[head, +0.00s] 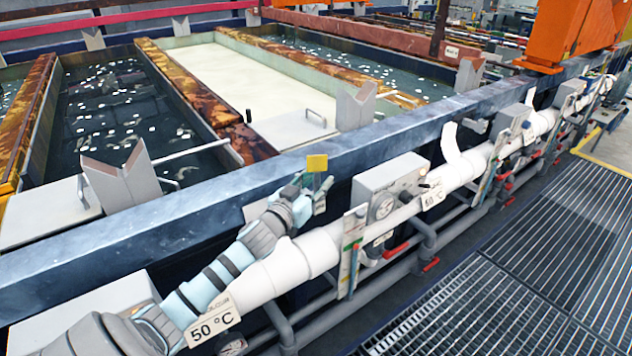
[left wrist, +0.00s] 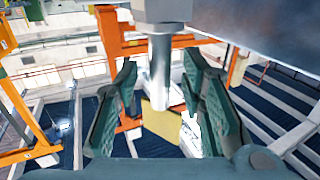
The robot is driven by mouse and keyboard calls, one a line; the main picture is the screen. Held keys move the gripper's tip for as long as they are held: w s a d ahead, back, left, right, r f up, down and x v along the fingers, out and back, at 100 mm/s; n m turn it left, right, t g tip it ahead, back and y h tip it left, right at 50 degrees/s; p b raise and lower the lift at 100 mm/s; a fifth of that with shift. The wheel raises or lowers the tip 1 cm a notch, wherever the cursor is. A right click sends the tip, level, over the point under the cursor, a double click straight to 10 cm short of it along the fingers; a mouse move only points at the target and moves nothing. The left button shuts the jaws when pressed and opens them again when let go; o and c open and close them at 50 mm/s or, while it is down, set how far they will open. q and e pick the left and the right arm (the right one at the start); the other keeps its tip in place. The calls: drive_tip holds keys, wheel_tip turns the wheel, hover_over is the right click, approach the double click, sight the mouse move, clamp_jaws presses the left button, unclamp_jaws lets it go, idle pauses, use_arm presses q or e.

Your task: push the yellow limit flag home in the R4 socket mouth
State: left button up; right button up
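The yellow limit flag (head: 317,163) shows as a small upright plate just above my left gripper in the head view, in front of the dark blue tank beam. In the left wrist view the flag (left wrist: 160,119) lies between the two fingers, at the lower end of a grey rod (left wrist: 159,72). My left gripper (head: 307,191) has its fingers spread, one on each side of the flag in the wrist view (left wrist: 160,75). Gaps seem to show beside the flag; firm contact is not visible. No R4 marking can be read, and I cannot make out the socket mouth. My right gripper is not in view.
The blue tank beam (head: 400,125) runs diagonally behind the gripper. A grey gauge box (head: 388,190) stands close to its right. White pipes (head: 455,170) with 50 °C tags run along the front. Open tanks (head: 120,115) lie behind; a grated walkway (head: 545,240) is at right.

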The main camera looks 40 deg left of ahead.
use_arm(q)
drive_tip(key=shift+s+f, duration=0.1)
drive_tip(key=shift+s, duration=0.3)
drive_tip(key=s+d, duration=0.1)
drive_tip(key=s, duration=1)
drive_tip(key=shift+d, duration=0.25)
drive_tip(key=shift+s, duration=0.1)
